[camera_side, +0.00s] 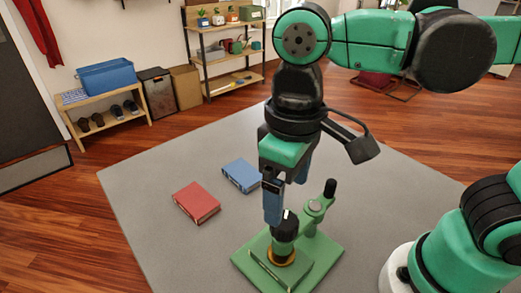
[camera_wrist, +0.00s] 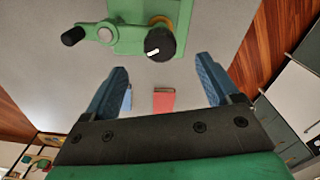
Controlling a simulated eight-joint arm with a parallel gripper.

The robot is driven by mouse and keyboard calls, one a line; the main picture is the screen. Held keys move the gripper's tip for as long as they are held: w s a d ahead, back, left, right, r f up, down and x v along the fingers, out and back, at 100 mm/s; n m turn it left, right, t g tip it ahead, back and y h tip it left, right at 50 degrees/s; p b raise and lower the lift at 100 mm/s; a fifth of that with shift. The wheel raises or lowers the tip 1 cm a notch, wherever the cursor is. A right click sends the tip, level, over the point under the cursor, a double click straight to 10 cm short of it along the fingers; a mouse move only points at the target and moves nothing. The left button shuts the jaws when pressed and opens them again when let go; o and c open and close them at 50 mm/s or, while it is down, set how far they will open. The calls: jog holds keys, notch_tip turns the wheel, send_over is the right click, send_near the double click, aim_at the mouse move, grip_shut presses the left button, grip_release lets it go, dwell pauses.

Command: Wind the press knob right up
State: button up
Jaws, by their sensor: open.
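The press is a green block on a green base plate (camera_side: 322,256) on the grey table. Its black knob (camera_side: 285,229) stands upright over a brass-coloured collar (camera_side: 281,257) and bears a white mark on top. The wrist view shows the knob (camera_wrist: 160,45) with its white mark. A green arm with a black handle (camera_side: 329,189) rises beside the knob. My gripper (camera_side: 287,203) points down above the press, its blue fingers spread. In the wrist view my gripper (camera_wrist: 160,65) is open and empty, the knob lying between the lines of the fingertips. I see no contact with the knob.
A red book (camera_side: 196,202) and a blue book (camera_side: 241,176) lie flat on the grey table (camera_side: 140,190), left of my gripper. The table's left part is otherwise clear. A bench with a blue bin (camera_side: 107,77) and a shelf (camera_side: 226,60) stand well behind.

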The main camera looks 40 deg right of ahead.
aim_at(285, 220)
jog(key=m, duration=0.5)
jog(key=shift+m, duration=0.3)
jog(key=m, duration=0.2)
jog(key=shift+m, duration=0.4)
jog(key=m, duration=0.5)
jog(key=shift+r+m, duration=0.1)
jog(key=shift+m, duration=0.2)
jog(key=m, duration=0.3)
jog(key=shift+m, duration=0.4)
jog(key=shift+f, duration=2.8)
grip_shut()
